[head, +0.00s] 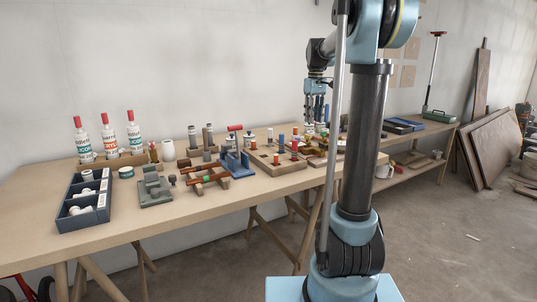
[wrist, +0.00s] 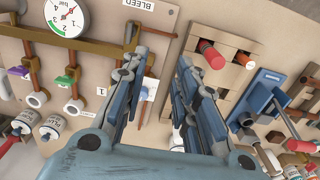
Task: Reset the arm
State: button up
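My gripper (head: 316,108) hangs from my arm above the far right part of the long workbench (head: 190,212), fingers pointing down. In the wrist view, its two blue-grey fingers (wrist: 158,85) are spread wide apart with nothing held between them. Below and beyond the fingers are a pale board with a pressure gauge (wrist: 66,16) and a wooden block with a red-ended peg (wrist: 212,56). My upright arm column hides part of the bench in the head view.
Bottles with red caps (head: 108,135) stand at the back left. A grey divided tray (head: 82,200) is at the front left. Wooden fixtures and a blue clamp (head: 238,164) crowd the bench middle. Boards (head: 490,152) lean at the right wall. Floor at right is mostly clear.

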jog(key=s+f+m, duration=0.2)
jog(key=s+f, duration=0.2)
jog(key=s, duration=0.9)
jog(key=s+f+m+t, duration=0.2)
jog(key=s+f+m, duration=0.2)
jog(key=s+f, duration=1.7)
jog(key=s, duration=0.3)
jog(key=shift+d, duration=0.15)
